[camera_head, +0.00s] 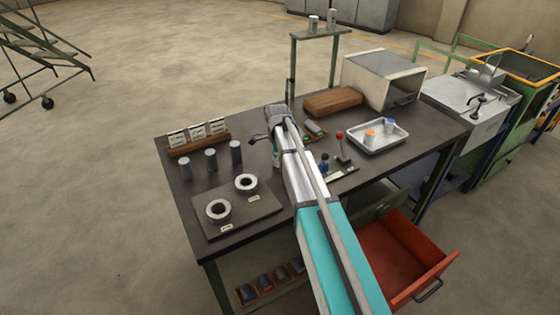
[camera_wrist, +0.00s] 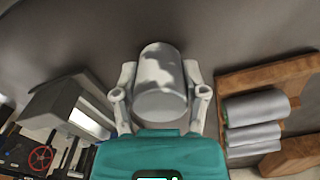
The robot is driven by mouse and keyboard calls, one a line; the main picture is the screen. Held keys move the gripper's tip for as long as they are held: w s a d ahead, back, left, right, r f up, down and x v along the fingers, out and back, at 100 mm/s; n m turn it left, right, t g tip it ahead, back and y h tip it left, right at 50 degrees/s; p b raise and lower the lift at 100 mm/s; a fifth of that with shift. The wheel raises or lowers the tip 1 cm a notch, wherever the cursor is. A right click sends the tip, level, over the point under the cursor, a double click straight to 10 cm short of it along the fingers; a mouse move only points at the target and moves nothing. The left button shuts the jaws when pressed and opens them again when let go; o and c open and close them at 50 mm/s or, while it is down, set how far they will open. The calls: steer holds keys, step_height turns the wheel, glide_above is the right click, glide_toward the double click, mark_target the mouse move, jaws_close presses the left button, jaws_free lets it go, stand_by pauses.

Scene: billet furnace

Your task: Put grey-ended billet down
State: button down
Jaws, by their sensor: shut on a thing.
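My gripper (camera_head: 272,138) is above the dark worktable (camera_head: 180,205), behind its middle. In the wrist view my gripper (camera_wrist: 160,95) is shut on a pale grey billet (camera_wrist: 160,65), one finger on each side. The billet's near end looks plain grey. In the head view the held billet is mostly hidden by my wrist, and I cannot tell whether it touches anything below. A small wooden holder (camera_head: 315,136) with a grey piece lies just right of my gripper.
Three grey cylinders (camera_head: 210,158) stand left. Two rings (camera_head: 246,183) sit on a dark plate (camera_head: 265,206). A metal tray (camera_head: 377,147) holds orange-ended and blue-ended pieces. A box furnace (camera_head: 375,80) stands at back right. A red drawer (camera_head: 400,255) is open in front.

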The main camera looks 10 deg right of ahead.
steer(key=shift+f, duration=0.1)
stand_by(0.3)
steer(key=shift+c, duration=0.7)
jaws_free()
step_height(320, 180, up, 12)
steer(key=p, duration=1.2)
stand_by(0.4)
